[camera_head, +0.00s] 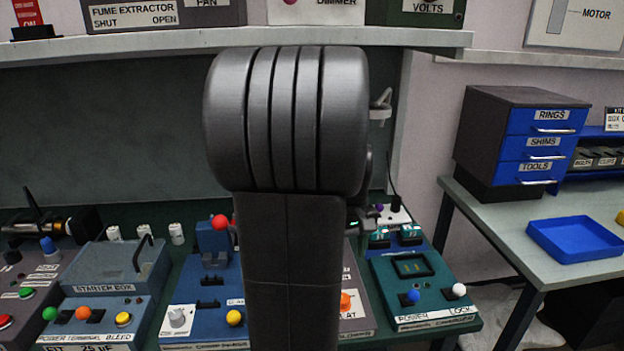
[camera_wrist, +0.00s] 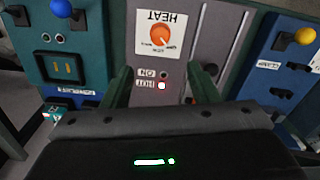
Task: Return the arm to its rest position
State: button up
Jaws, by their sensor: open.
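My arm rises through the middle of the head view and hides most of my gripper there. In the wrist view my gripper (camera_wrist: 162,80) is open, with its two dark green fingers apart and nothing between them. Past the fingers is a grey panel with a HEAT dial (camera_wrist: 163,33) that has an orange knob, seen upside down. In the head view the orange knob (camera_head: 346,301) shows just right of my arm.
A blue panel (camera_head: 206,320) lies left of my arm and a green POWER/LOCK panel (camera_head: 425,290) right of it. The starter box (camera_head: 115,268) is further left. A shelf (camera_head: 110,46) runs above. A side table with a blue tray (camera_head: 575,240) and drawers (camera_head: 540,145) stands right.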

notch_tip(320, 180, down, 14)
jog(key=shift+r+b, duration=0.2)
jog(key=shift+b, duration=0.2)
jog(key=shift+r, duration=0.1)
